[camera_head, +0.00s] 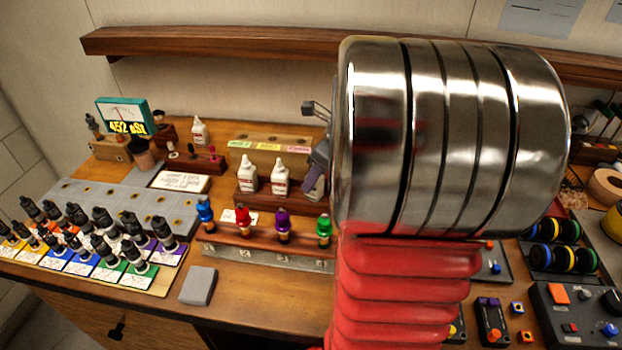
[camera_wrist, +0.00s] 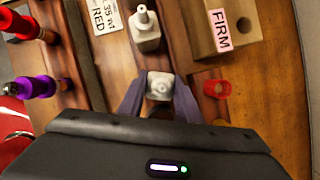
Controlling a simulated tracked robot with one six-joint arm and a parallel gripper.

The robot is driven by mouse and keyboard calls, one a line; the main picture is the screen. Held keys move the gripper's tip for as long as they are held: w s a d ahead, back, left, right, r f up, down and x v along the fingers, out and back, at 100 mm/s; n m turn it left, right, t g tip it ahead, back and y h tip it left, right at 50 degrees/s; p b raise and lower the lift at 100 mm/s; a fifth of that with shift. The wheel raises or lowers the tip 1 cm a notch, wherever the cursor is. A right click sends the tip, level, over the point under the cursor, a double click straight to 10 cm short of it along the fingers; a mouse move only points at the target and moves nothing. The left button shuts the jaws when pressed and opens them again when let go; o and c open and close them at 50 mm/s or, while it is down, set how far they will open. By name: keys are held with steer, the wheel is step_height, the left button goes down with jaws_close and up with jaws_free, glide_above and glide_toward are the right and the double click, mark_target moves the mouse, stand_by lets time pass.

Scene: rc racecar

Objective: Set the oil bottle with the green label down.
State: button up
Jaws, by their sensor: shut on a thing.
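My gripper (camera_wrist: 160,98) is shut on a white bottle (camera_wrist: 160,84), seen from above between the two grey-purple fingers in the wrist view. Its label is hidden, so I cannot tell the label's colour or how far its base is from the wood. Another white bottle (camera_wrist: 145,30) stands close by in the wrist view.
A red ring-like piece (camera_wrist: 217,87) lies right of the held bottle, near a wooden block with a pink FIRM label (camera_wrist: 220,30). Two white bottles (camera_head: 247,173) (camera_head: 280,178) stand on a wooden rack. Coloured shock parts (camera_head: 242,220) stand in front.

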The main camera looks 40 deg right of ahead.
steer(key=o, duration=1.1)
steer(key=v, duration=1.2)
steer(key=shift+s, duration=0.1)
